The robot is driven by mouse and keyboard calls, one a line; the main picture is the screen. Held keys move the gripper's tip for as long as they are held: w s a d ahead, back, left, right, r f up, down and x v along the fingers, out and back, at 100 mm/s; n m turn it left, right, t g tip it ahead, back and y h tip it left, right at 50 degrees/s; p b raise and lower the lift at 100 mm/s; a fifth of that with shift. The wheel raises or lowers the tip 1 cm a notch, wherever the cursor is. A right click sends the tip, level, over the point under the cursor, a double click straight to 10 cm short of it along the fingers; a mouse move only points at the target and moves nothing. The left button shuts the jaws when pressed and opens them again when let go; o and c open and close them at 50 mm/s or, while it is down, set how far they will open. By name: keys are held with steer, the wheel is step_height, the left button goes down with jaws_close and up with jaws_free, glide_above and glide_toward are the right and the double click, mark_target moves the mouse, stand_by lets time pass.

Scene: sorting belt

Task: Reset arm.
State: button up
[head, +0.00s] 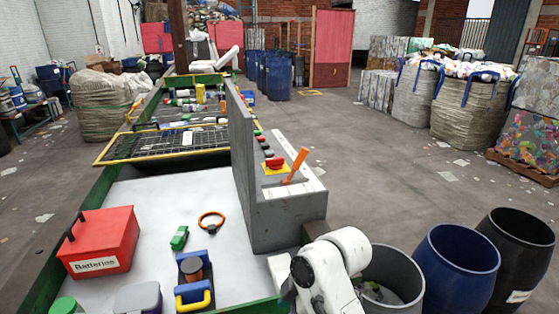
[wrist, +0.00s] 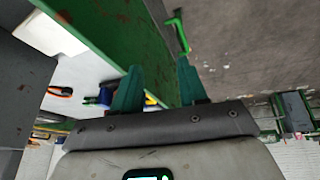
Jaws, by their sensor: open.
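My gripper (wrist: 158,84) shows in the wrist view with two teal fingers apart and nothing between them. Behind the gap are a green belt side rail and the grey floor. In the head view my white arm is folded at the bottom, right of the sorting table; the gripper itself cannot be made out there.
The white sorting table (head: 150,195) holds a red Batteries box (head: 101,243), a green item (head: 179,237), an orange ring (head: 211,220) and a blue-and-yellow-handled item (head: 193,293). A grey control console (head: 285,215) with an orange lever (head: 296,165) borders it. Grey (head: 397,262), blue (head: 455,262) and black (head: 515,250) barrels stand right.

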steer(key=s+d+f+m+h, duration=0.1)
steer(key=s+d+f+m, duration=0.3)
steer(key=s+d+m, duration=0.2)
steer(key=s+d+f+m+h, duration=0.2)
steer(key=s+d+f+m, duration=0.2)
steer(key=s+d+m, duration=0.3)
steer(key=s+d+f+m+h, duration=0.2)
steer(key=s+d+f+m, duration=0.2)
steer(key=s+d, duration=0.8)
steer(key=s+m, duration=0.2)
steer(key=s, duration=0.4)
steer(key=shift+s+d+f, duration=0.25)
steer(key=shift+f, duration=0.15)
